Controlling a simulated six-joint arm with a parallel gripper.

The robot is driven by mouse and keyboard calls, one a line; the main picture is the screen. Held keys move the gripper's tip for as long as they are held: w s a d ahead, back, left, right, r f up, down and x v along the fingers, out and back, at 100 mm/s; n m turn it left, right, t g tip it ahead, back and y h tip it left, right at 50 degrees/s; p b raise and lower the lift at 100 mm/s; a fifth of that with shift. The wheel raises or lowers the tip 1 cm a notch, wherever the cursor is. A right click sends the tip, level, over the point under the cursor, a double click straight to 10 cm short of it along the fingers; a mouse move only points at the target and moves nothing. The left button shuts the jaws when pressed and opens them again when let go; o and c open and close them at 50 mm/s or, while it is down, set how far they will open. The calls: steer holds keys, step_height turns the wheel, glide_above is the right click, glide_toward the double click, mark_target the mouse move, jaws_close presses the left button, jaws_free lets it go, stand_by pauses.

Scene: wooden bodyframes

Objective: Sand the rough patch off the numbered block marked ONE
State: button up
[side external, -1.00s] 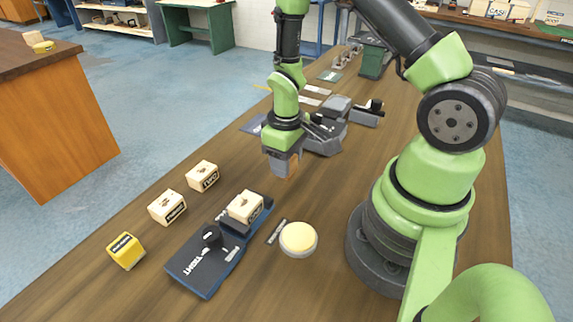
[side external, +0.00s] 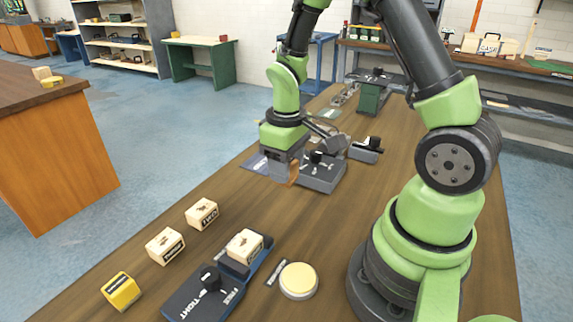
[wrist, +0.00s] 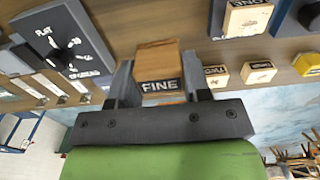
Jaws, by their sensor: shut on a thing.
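My gripper (side external: 286,176) is shut on a brown wooden sanding block labelled FINE (wrist: 158,62), held above the table. In the side view the sanding block (side external: 293,174) shows partly behind a finger. The pale block marked ONE (wrist: 247,18) shows upside down in the wrist view. It sits in the blue and black clamp (side external: 192,298), nearer the side camera than my gripper, and also shows in the side view (side external: 244,246). I cannot make out its rough patch.
Pale blocks, one marked TWO (side external: 202,213) and another (side external: 165,245), and a yellow block (side external: 121,291) lie left of the clamp. A round cream-topped pad (side external: 298,280) is right of it. A grey fixture with a knob (side external: 320,172) stands close beside my gripper.

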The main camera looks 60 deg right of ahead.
steer(key=r, duration=0.2)
glide_above(252, 233)
steer(key=shift+s+d+f, duration=0.1)
steer(key=shift+d+f, duration=0.1)
steer(key=shift+f, duration=1.55)
steer(key=shift+d+f, duration=0.15)
steer(key=shift+f, duration=1.55)
steer(key=shift+a+f, duration=0.4)
steer(key=shift+f, duration=0.35)
steer(key=shift+c, duration=0.3)
steer(key=shift+a+f, duration=0.1)
steer(key=shift+a, duration=2.55)
steer(key=shift+d, duration=3.1)
step_height(252, 233, up, 8)
steer(key=shift+r, duration=0.2)
